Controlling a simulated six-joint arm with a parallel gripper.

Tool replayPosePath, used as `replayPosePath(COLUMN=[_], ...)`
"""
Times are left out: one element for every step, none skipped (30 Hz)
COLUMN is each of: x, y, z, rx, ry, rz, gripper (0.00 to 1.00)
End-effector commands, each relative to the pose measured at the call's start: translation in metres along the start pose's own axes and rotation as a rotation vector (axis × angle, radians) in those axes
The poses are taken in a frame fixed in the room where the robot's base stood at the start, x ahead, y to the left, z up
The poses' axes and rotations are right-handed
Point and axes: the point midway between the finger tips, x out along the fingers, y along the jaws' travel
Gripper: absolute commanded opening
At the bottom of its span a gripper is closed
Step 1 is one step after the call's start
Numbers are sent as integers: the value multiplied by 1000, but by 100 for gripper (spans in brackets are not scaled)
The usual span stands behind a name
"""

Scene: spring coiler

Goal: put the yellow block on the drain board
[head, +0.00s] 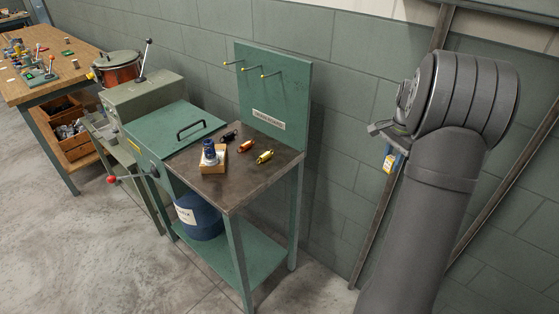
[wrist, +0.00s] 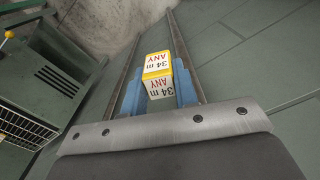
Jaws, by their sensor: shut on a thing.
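The yellow block (wrist: 158,75) has yellow edges and white faces printed "34 m ANY". It sits between the blue fingers of my gripper (wrist: 158,90) in the wrist view. In the head view my gripper (head: 395,158) hangs at the right, in front of the wall, with the small yellow-and-white block (head: 388,163) at its tip. An upright green board (head: 292,85) with yellow-tipped pegs stands behind a dark-topped stand (head: 240,187). Its white label (head: 268,119) is too small to read surely. My gripper is right of the board and apart from it.
On the stand top lie a blue-capped item on a wooden block (head: 211,158), a copper piece (head: 246,146), a brass piece (head: 264,157) and a dark piece (head: 229,136). The front right top is clear. A green machine with a red-knobbed lever (head: 112,179) adjoins on the left.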

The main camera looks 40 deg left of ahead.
Motion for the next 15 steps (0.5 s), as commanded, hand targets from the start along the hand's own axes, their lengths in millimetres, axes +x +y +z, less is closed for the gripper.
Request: replayPosePath(x=[-2,-2,-3,-4,-5,-6,-6,-7,-8,-9,-9,-10,-11,-11,-12], y=[-20,-30,-42,-51,-59,-71,-79,-87,-97,-104,-110,-118,-124,-129,-135], z=[19,30,44,54,65,80,92,103,119,130,142,157,168,178,191], rx=[-39,-58,-83,-102,-121,-147,-166,-185,-210,-229,-247,-270,-287,-303,-321], ry=[0,0,0,0,0,0,0,0,0,0,-1,0,0,0,0], rz=[-1,0,0,0,0,0,0,0,0,0,0,0,0,0,0], gripper=[5,5,5,5,5,5,5,5,5,5,5,5,5,5,5])
